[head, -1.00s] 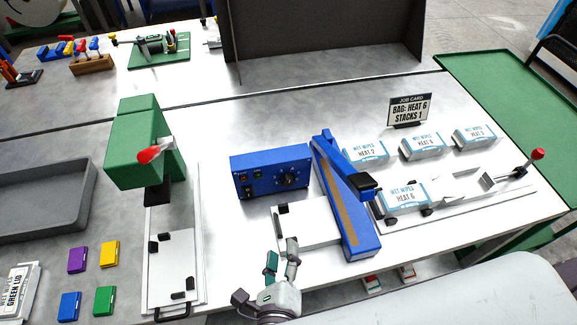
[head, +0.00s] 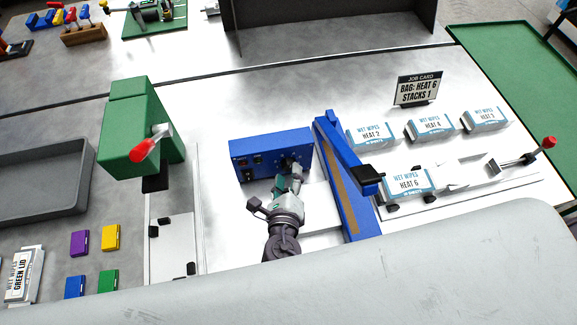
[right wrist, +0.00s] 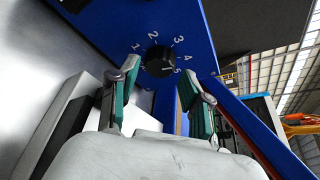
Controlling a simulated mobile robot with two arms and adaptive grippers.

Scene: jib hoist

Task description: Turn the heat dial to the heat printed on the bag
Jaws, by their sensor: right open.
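The blue control box (head: 268,152) stands on the white bench, and its front carries the heat dial. The bag marked HEAT 6 (head: 408,183) lies right of the blue sealer arm (head: 345,175). My left gripper is not in view.
The job card (head: 418,88) reads "BAG: HEAT 6, STACKS 1". Bags marked with other heats (head: 373,133) stand behind the HEAT 6 bag. A green press (head: 140,130) with a red handle is to the left. The sealer arm is close to my right gripper's right side.

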